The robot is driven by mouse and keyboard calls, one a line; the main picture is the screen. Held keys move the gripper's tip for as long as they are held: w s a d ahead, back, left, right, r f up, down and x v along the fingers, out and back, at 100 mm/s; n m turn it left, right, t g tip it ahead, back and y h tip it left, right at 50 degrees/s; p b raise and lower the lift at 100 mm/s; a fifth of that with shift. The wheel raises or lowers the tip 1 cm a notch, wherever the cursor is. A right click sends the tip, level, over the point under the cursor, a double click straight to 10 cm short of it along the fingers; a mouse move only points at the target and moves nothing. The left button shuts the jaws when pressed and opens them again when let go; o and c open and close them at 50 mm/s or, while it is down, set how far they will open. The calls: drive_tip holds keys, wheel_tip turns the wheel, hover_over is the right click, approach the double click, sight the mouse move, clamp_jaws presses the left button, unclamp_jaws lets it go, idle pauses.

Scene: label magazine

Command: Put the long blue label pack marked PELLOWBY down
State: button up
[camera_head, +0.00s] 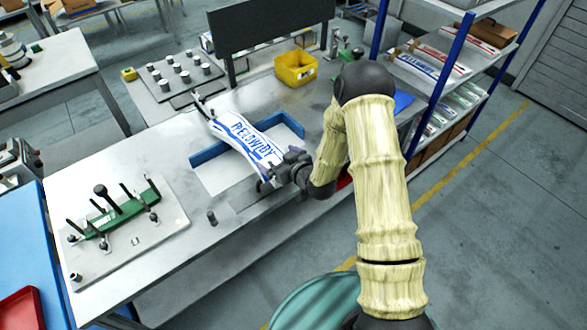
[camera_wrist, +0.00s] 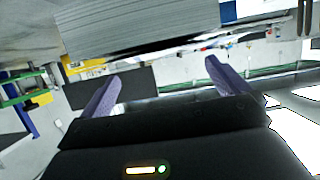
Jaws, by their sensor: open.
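The long label pack marked PELLOWBY (camera_head: 240,136) is white with blue lettering and blue bands. It lies lengthwise across a blue-edged tray (camera_head: 208,153) on the grey workbench, its far end reaching past the tray's edge. I cannot tell whether it lies flat or is slightly raised. My gripper (camera_head: 268,180) is at the pack's near right end. In the wrist view, its two purple fingers (camera_wrist: 162,68) are spread apart, with nothing seen clasped between them. The layered edge of a pale stack (camera_wrist: 145,32), apparently the pack, fills the top, close to the fingertips.
A green fixture with black pegs (camera_head: 120,208) stands left on the bench. A yellow bin (camera_head: 296,68), a plate of metal cylinders (camera_head: 180,76) and a dark panel (camera_head: 268,24) are behind. A blue-posted shelf (camera_head: 430,70) with more packs stands right.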

drive_tip(key=b+v, duration=0.2)
drive_tip(key=v, duration=0.6)
drive_tip(key=shift+s, duration=0.15)
drive_tip(key=shift+d+r, duration=0.1)
drive_tip(key=s+d+r+m+g+h, duration=0.3)
drive_tip(key=s+d+r+g+h, duration=0.3)
drive_tip(key=d, duration=0.3)
drive_tip(key=s+d+r+m+g+h, duration=0.1)
drive_tip(key=s+d+r+m+g, duration=0.1)
drive_tip(key=s, duration=1)
wheel_tip(320, 180, up, 3)
drive_tip(key=shift+d+f+m+g+h, duration=0.1)
drive_tip(key=shift+d+m+g+h, duration=0.25)
drive_tip(key=shift+m, duration=0.55)
drive_tip(key=shift+a, duration=0.1)
